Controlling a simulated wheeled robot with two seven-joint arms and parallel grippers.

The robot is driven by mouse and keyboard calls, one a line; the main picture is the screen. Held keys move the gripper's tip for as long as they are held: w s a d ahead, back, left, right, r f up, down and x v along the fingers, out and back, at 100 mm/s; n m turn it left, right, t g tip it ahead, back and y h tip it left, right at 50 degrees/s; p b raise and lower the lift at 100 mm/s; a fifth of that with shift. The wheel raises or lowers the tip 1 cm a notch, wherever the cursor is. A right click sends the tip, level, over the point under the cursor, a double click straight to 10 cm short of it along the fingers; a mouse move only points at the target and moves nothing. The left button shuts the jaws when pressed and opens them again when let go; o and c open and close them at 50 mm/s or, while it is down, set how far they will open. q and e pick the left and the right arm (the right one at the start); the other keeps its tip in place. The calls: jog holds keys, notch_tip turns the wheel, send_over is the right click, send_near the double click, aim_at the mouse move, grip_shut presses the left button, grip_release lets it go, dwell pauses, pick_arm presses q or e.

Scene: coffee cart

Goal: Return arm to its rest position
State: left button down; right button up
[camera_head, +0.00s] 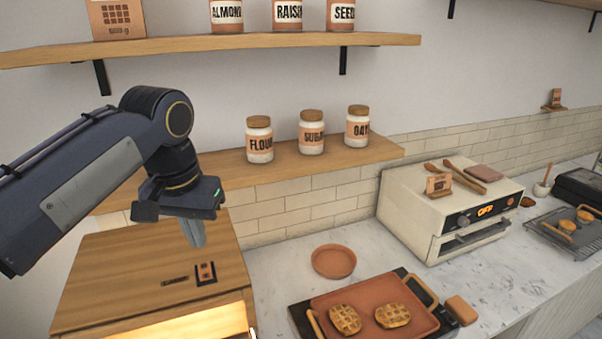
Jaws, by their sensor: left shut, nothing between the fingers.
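My left arm comes in from the left, and its dark wrist hangs over the wooden cabinet (110,275). My left gripper (196,240) points down with its grey fingers together. It is shut and empty, and it appears to be above the cabinet top, apart from it. A small dark switch panel (205,273) sits on the cabinet near the fingertips. My right gripper does not show.
Flour (259,140), sugar (311,133) and oats (357,127) jars stand on the lower shelf (230,172) behind the gripper. A terracotta tray (375,312) with two waffles, an empty plate (333,261) and a toaster oven (450,210) stand on the counter to the right.

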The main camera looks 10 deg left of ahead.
pick_arm(q)
jog(key=shift+t+h, duration=0.8)
jog(key=s+f, duration=0.2)
jog(key=s, duration=0.1)
jog(key=s+f, duration=0.5)
jog(key=s, duration=0.1)
jog(key=shift+d+f, duration=0.25)
jog(key=shift+f, duration=0.05)
jog(key=s+d+f+t+h+b, duration=0.1)
jog(key=s+f+b, duration=0.1)
jog(key=s+f, duration=0.2)
jog(key=s+d+f+n+t+h+b, duration=0.1)
jog(key=s+d+f+b, duration=0.1)
jog(key=f, duration=0.9)
jog(key=shift+s+d+b, duration=0.3)
jog(key=shift+s+b, duration=0.05)
jog(key=shift+s, duration=0.5)
jog(key=shift+f, duration=0.15)
